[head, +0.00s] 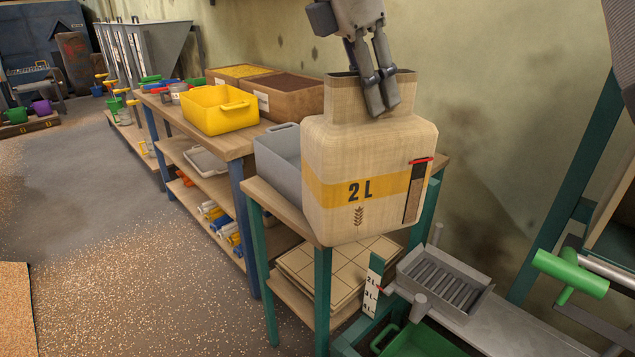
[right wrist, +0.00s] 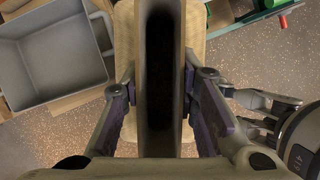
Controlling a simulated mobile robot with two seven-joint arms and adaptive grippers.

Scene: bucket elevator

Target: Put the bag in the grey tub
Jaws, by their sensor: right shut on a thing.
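The bag (head: 340,150) is beige with a yellow band marked "2 L". My right gripper (head: 382,98) is shut on the neck of the bag from above. The bag hangs upright in front of the small table with green legs. In the right wrist view the bag's open mouth (right wrist: 160,75) lies between the two fingers (right wrist: 160,110). The grey tub (head: 278,158) stands on that table, left of and behind the bag, which partly hides it. In the right wrist view the grey tub (right wrist: 55,55) is at upper left and looks empty.
A yellow tub (head: 218,108) and brown boxes (head: 283,98) stand on the long bench at left. A grey grated tray (head: 443,280), a green tub (head: 415,342) and a green handle (head: 570,272) are at lower right. The floor at left is open, with scattered grain.

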